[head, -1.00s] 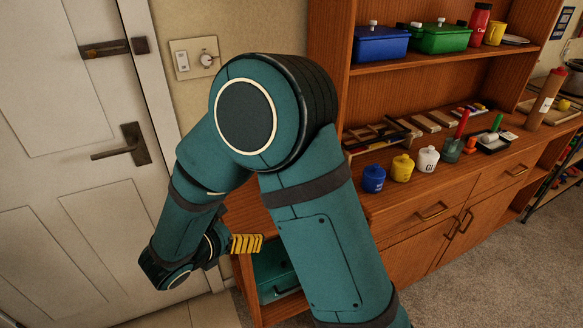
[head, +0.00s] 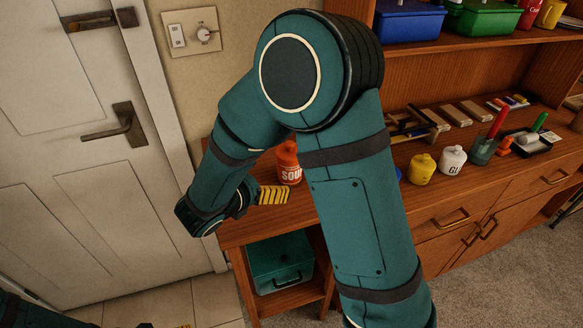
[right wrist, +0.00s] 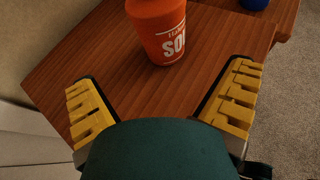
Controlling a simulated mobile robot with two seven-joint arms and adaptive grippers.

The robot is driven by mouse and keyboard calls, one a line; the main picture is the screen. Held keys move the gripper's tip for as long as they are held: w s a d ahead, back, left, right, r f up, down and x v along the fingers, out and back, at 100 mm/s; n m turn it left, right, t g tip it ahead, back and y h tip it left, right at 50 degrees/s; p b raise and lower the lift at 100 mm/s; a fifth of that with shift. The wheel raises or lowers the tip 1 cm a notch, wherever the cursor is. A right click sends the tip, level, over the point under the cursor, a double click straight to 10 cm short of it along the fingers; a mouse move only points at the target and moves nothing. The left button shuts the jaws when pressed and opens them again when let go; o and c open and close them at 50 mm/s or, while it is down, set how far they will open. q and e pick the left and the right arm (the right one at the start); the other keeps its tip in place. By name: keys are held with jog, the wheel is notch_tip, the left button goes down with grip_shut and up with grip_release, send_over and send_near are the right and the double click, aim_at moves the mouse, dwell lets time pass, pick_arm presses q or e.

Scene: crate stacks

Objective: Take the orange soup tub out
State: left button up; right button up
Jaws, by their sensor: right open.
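The orange soup tub (head: 289,165) stands upright on the left end of the wooden counter, partly hidden behind my right arm in the head view. In the right wrist view the tub (right wrist: 158,32) stands ahead of my right gripper (right wrist: 163,90), between the lines of its two spread yellow fingers, with its top cut off. The fingers are open and empty, and do not touch the tub. In the head view my right gripper (head: 273,195) is just left of and below the tub. A bit of my left gripper (head: 184,326) shows at the bottom edge, too little to judge.
Yellow (head: 422,170) and white (head: 452,161) pots stand right of my arm on the counter (head: 440,200). A teal crate (head: 281,264) sits in the open compartment below. A wall (head: 228,85) and door (head: 80,180) are at left.

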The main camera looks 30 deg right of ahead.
aim_at(283, 173)
jog(key=x, duration=0.6)
jog(key=shift+s+b, duration=0.1)
jog(key=shift+b, duration=0.3)
jog(key=x, duration=0.2)
jog(key=b+x, duration=0.1)
jog(key=x, duration=0.1)
jog(key=shift+s+f, duration=0.15)
jog(key=shift+f, duration=0.1)
jog(key=shift+w+d+f, duration=0.15)
jog(key=shift+w+d, duration=0.1)
jog(key=shift+d, duration=0.3)
jog(key=c, duration=1.3)
